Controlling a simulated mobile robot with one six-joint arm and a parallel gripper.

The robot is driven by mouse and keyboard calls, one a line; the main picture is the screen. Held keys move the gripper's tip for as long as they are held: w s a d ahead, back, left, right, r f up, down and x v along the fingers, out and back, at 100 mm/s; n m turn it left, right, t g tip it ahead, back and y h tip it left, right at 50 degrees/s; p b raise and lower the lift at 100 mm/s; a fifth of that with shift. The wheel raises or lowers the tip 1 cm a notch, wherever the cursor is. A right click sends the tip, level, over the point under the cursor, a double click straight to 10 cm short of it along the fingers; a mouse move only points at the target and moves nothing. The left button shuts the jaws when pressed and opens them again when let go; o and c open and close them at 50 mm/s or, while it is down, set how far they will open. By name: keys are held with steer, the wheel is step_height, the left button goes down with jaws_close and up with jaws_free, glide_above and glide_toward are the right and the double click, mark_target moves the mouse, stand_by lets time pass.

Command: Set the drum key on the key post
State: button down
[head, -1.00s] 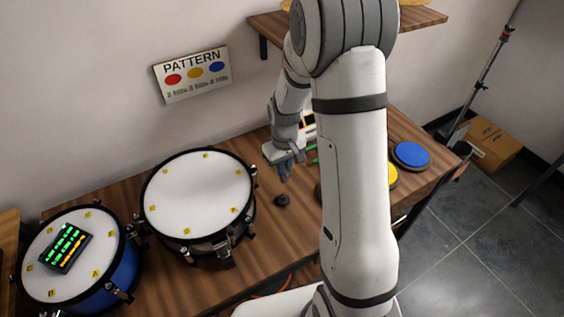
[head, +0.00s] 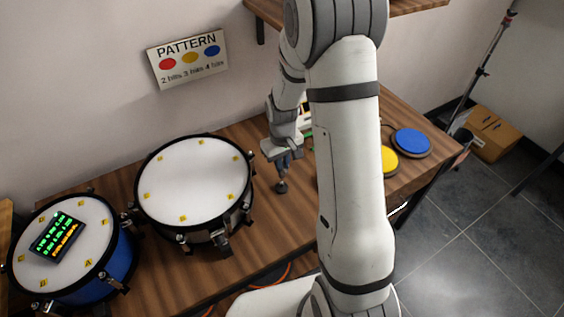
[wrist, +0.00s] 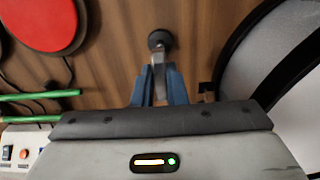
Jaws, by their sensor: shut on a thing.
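My gripper (head: 283,164) points down over the tabletop, just right of the white drum. In the wrist view its blue-grey fingers (wrist: 158,76) are shut on a small grey metal piece, the drum key (wrist: 160,84), which is mostly hidden between them. The key post (head: 281,187) is a small stand with a dark round base on the wood. Its dark round part also shows in the wrist view (wrist: 157,39), straight beyond the fingertips. The key is above or at the post; I cannot tell whether they touch.
The white-headed drum (head: 195,182) stands close to the left of the post. A blue drum (head: 65,245) with a lit device is farther left. Blue (head: 411,141) and yellow pads lie right. A red pad (wrist: 45,20) and green sticks (wrist: 40,95) show in the wrist view.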

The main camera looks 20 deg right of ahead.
steer(key=shift+f+b, duration=1.3)
steer(key=shift+f, duration=0.3)
stand_by(0.3)
steer(key=shift+r, duration=0.15)
stand_by(0.4)
steer(key=c, duration=1.4)
jaws_free()
steer(key=shift+o, duration=0.2)
step_height(320, 180, up, 7)
steer(key=shift+r, duration=0.45)
